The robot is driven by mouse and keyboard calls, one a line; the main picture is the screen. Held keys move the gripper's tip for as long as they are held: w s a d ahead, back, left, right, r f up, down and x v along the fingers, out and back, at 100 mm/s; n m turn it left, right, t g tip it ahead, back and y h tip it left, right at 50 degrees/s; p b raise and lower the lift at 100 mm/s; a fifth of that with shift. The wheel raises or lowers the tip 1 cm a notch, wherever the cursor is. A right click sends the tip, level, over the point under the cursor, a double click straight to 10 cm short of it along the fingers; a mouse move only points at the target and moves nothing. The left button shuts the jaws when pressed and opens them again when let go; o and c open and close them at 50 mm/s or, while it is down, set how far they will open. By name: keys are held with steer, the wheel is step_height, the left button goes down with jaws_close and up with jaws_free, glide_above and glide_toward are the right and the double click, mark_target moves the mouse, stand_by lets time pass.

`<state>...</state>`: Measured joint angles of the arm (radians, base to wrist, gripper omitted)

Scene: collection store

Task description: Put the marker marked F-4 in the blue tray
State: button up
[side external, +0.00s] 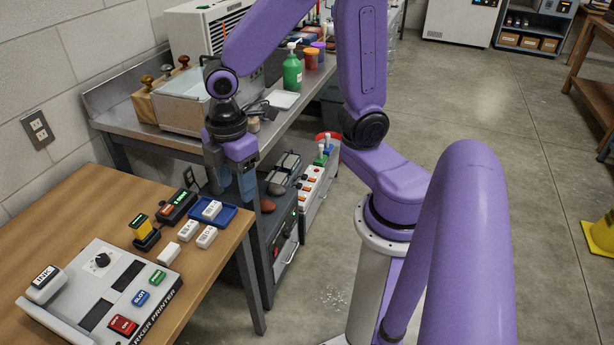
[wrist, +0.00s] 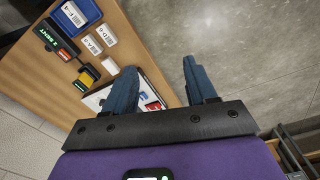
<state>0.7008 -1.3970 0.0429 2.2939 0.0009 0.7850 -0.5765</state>
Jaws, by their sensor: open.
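The blue tray (side external: 231,213) lies near the right edge of the wooden table; it also shows at the top left in the wrist view (wrist: 91,9). A white marker (side external: 212,209) lies in it, and its label reads F-4 in the wrist view (wrist: 74,14). My gripper (side external: 232,187) is open and empty, raised above and beyond the tray in the side view. In the wrist view, nothing is between its fingers (wrist: 159,68), and the floor and table edge show past them.
Several white markers lie outside the tray, one apparently reading D-6 (wrist: 104,35) and one A-9 (wrist: 90,44). A marker printer (side external: 103,290) stands at the table's front. A metal bench (side external: 305,90) and drawer units stand behind.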

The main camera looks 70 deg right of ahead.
steer(key=s+d+r+m, duration=0.2)
steer(key=s, duration=1.1)
steer(key=shift+s+d+r, duration=0.2)
steer(key=shift+s+r, duration=0.05)
steer(key=shift+r, duration=0.1)
stand_by(0.3)
